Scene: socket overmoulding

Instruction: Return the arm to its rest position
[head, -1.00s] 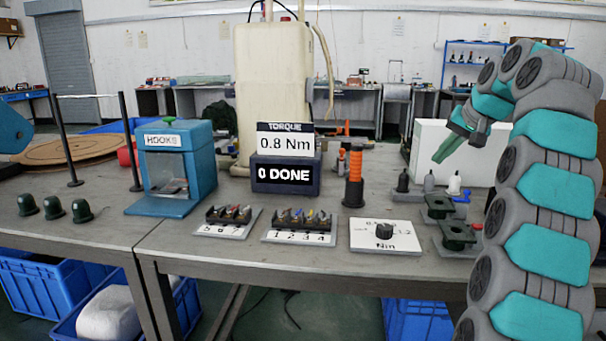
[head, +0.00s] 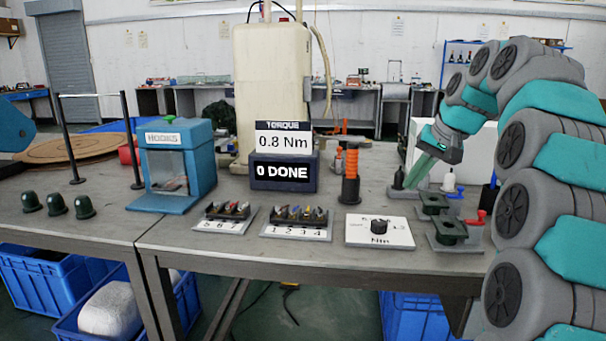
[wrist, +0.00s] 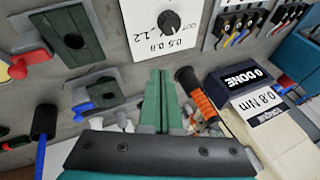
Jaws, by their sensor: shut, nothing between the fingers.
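My gripper (head: 417,172) is at the right of the head view, with its green fingers pointing down and to the left above the back right of the bench. The closed fingers (wrist: 163,102) also show in the wrist view, side by side with nothing between them. My teal and grey arm arches along the right edge of the head view. In the head view the fingertips overlap the area of the small dark and white-tipped pieces behind the green fixtures (head: 446,228); I cannot tell how high above them they are.
An orange-handled driver (head: 351,178) stands upright left of my gripper. The torque display (head: 284,157) reads 0.8 Nm and 0 DONE. A white box (head: 480,150) stands behind my gripper.

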